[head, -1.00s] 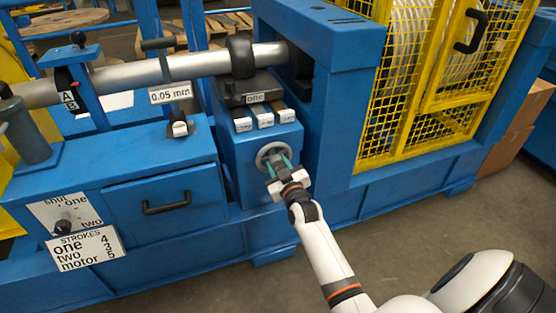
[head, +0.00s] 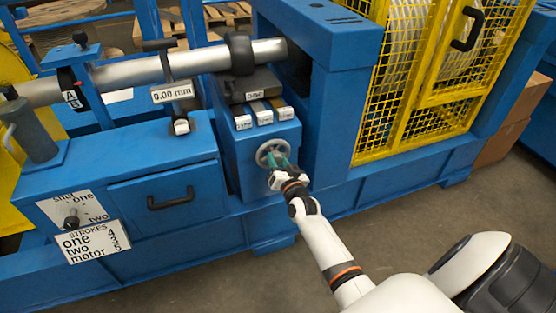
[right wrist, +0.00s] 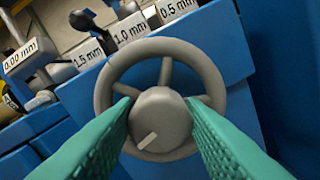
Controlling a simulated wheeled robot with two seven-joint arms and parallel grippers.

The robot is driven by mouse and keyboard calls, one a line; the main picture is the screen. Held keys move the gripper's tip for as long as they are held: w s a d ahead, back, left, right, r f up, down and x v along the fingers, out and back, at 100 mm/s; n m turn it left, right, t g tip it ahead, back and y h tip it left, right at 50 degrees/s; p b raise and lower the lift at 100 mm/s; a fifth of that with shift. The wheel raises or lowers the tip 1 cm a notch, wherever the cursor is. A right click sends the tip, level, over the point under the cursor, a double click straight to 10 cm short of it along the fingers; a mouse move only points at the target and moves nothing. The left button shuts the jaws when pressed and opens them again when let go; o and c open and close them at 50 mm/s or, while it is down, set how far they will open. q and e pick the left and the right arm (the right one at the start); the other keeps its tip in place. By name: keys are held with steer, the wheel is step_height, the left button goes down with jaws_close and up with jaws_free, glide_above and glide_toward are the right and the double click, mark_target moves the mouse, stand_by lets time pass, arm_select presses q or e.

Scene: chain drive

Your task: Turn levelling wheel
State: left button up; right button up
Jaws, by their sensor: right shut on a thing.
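The grey levelling wheel (head: 272,153) is on the front of the blue pedestal. It also shows large in the right wrist view (right wrist: 160,70), with three spokes and a round hub marked by a light line at lower left. My right gripper (head: 279,164) is at the wheel, its green fingers (right wrist: 160,125) on either side of the hub, shut on it. The indicator (head: 172,92) by the shaft reads 0.00 mm. My left gripper is not in view.
Labelled blocks (head: 261,113) sit on top of the pedestal; in the wrist view they read 0.5 mm, 1.0 mm and 1.5 mm. A drawer handle (head: 171,198) and a strokes sign (head: 90,242) are at left. A yellow mesh guard (head: 420,80) stands at right. The floor in front is clear.

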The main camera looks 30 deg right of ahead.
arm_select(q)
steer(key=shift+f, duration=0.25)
arm_select(e)
steer(key=shift+m, duration=0.3)
steer(key=o, duration=1)
steer(key=shift+s+a, duration=0.1)
steer(key=shift+s, duration=0.2)
arm_select(q)
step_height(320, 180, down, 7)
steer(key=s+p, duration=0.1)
steer(key=p, duration=0.1)
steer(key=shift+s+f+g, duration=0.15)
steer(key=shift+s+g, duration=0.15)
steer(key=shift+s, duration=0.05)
arm_select(e)
steer(key=v, duration=1.1)
steer(key=shift+s, duration=0.2)
